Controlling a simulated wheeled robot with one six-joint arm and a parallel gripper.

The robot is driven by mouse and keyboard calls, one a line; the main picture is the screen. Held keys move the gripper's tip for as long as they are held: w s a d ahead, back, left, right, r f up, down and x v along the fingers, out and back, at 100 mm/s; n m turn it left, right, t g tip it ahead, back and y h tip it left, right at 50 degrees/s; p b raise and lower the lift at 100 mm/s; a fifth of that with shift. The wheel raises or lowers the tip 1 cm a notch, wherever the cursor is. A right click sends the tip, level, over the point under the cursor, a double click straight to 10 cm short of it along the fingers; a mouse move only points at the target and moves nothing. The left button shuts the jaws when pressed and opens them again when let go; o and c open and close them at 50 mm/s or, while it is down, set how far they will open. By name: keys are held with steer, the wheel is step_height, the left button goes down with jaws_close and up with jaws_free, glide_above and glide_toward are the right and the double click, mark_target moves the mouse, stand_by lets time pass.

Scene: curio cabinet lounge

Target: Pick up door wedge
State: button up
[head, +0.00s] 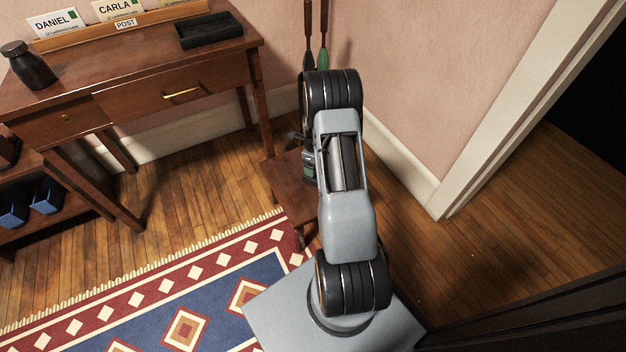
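I cannot make out a door wedge anywhere in the head view. My arm rises through the middle of the picture and covers part of the floor and corner behind it. My gripper's fingers do not show. A small dark shape with a green patch (309,166) shows at the left edge of my arm, above a low wooden stool or table; I cannot tell what it is.
The low wooden piece (287,190) stands partly behind my arm. A wooden desk (215,65) with a jar (28,66), black tray (209,30) and letter rack (120,28) is at left. A patterned rug (160,300) lies in front. Bare floor leads right to a doorway (500,110).

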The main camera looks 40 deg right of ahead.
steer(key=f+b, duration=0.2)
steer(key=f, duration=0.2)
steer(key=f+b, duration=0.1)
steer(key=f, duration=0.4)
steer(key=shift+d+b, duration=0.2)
steer(key=shift+b, duration=0.2)
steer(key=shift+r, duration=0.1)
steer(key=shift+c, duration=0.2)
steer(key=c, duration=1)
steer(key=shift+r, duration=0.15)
